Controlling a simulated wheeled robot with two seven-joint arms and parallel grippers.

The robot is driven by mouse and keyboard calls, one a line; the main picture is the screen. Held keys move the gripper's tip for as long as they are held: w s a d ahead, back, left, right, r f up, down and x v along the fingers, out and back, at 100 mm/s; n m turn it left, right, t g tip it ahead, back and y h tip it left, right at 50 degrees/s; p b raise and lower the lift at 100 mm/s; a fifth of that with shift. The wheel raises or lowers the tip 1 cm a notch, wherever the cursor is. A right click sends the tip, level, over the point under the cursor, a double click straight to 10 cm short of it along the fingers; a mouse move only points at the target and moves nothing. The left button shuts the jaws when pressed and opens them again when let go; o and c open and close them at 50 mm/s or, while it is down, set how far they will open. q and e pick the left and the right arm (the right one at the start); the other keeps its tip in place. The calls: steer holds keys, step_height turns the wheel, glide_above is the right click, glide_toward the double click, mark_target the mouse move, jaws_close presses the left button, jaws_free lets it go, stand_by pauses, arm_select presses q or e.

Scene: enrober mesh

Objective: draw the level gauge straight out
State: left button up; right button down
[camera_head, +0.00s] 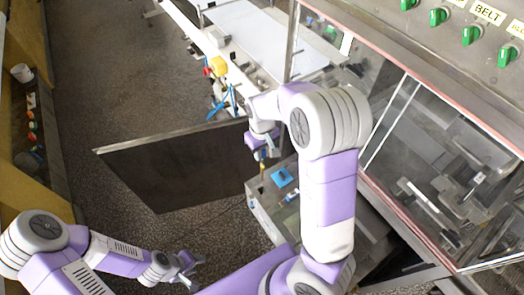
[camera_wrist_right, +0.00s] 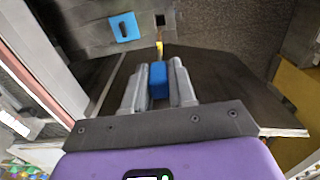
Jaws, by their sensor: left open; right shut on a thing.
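The level gauge (camera_wrist_right: 158,82) shows a blue grip with a thin yellow rod beyond it in the right wrist view. My right gripper (camera_wrist_right: 158,76) is shut on the blue grip, one finger on each side. In the head view my right gripper (camera_head: 263,150) is above the edge of a grey metal box (camera_head: 262,211), with a bit of the yellow rod below it. I cannot tell how much of the rod is inside the box. My left gripper (camera_head: 190,268) is open and empty at the lower left, over the floor, far from the gauge.
A blue square (camera_head: 281,177) lies on the box top beside the gauge. A dark open panel (camera_head: 180,168) stands left of the box. The glazed machine (camera_head: 430,150) with green knobs is on the right. Open floor (camera_head: 110,90) lies to the left.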

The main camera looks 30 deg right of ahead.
step_height(320, 180, up, 12)
steer(key=p, duration=1)
stand_by(1.0)
